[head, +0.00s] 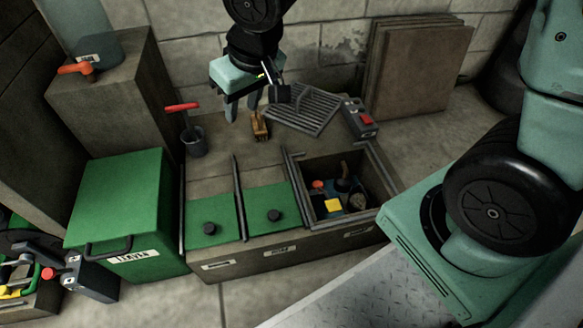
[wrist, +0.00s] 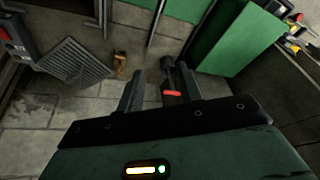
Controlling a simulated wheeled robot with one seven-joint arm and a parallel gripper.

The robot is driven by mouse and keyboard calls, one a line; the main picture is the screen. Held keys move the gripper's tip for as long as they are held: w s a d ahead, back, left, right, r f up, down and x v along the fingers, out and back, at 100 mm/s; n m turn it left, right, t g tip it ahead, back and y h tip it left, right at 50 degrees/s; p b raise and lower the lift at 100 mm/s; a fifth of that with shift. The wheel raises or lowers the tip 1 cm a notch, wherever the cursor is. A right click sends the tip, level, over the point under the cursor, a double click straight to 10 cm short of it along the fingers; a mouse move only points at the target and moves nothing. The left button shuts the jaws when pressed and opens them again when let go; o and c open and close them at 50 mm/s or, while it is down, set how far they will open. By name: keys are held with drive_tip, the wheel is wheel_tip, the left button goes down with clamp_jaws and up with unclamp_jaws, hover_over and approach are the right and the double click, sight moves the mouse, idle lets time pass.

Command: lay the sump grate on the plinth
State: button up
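The sump grate (head: 303,108) is a grey slatted panel lying on the ledge behind the open pit; it also shows at the left of the wrist view (wrist: 75,63). My gripper (head: 243,107) hangs left of the grate, apart from it. In the wrist view its two fingers (wrist: 158,88) stand apart with nothing held between them. A brown block (head: 105,85) at the back left may be the plinth; I cannot tell for sure.
A grey red-button box (head: 360,119) sits right of the grate. The open pit (head: 325,220) holds pump parts beside green lids (head: 270,205). A green bin (head: 115,205) stands left.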

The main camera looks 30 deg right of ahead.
drive_tip(key=s+r+n+g, duration=0.1)
drive_tip(key=s+n, duration=0.1)
drive_tip(key=s, duration=0.7)
drive_tip(key=s+n+g+h, duration=0.1)
drive_tip(key=s+n+g, duration=0.1)
drive_tip(key=s, duration=0.8)
drive_tip(key=shift+a+r+n, duration=0.3)
drive_tip(key=shift+a+r, duration=0.1)
drive_tip(key=shift+a, duration=0.05)
wheel_tip(320, 180, up, 47)
drive_tip(key=p, duration=4.6)
drive_tip(key=shift+p, duration=0.4)
